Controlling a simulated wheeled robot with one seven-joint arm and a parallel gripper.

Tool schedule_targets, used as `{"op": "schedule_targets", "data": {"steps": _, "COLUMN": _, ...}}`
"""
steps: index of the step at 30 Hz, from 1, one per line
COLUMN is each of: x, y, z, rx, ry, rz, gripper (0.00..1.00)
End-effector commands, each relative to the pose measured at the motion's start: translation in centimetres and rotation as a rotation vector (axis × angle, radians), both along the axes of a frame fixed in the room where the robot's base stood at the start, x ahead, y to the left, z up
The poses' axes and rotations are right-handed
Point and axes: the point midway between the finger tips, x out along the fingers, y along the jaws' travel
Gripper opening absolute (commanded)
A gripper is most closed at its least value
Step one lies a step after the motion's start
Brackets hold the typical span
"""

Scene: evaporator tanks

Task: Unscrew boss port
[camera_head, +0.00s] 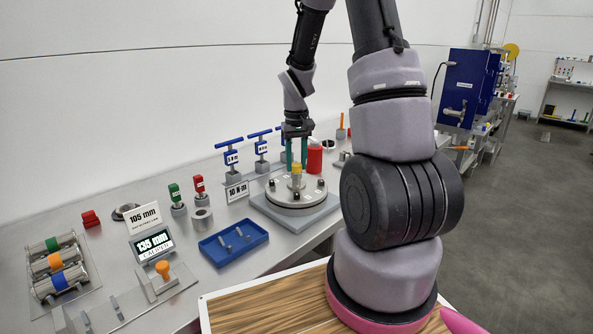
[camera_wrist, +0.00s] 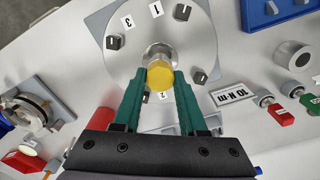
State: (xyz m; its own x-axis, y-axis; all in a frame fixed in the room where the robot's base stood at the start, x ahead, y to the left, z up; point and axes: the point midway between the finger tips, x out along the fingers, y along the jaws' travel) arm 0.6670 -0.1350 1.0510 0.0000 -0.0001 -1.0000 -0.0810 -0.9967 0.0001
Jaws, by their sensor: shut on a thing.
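The boss port's yellow cap (camera_wrist: 160,76) sits on a short silver neck at the middle of a round steel flange (camera_wrist: 187,33). In the head view the cap (camera_head: 296,168) is at the top of the neck on the flange (camera_head: 283,197). My gripper (camera_wrist: 159,84) has its two green fingers on either side of the cap, shut on it. In the head view my gripper (camera_head: 297,165) points down from above the flange. The flange carries dark bolts and number tags; tags 1, 2 and 3 show in the wrist view.
A blue tray (camera_head: 233,243) with small metal parts lies in front left of the flange. Blue T-handle tools (camera_head: 230,158) stand behind it. A red cylinder (camera_head: 314,158) stands close behind right. A "10 N·m" sign (camera_head: 237,192) is at the flange's left.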

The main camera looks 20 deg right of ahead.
Motion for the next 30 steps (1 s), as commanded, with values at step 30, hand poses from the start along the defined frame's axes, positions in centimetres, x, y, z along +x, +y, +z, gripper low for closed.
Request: {"op": "schedule_targets", "data": {"steps": 30, "x": 0.02, "y": -0.04, "z": 0.02, "rx": 0.001, "ry": -0.001, "rz": 0.75, "gripper": 0.0}}
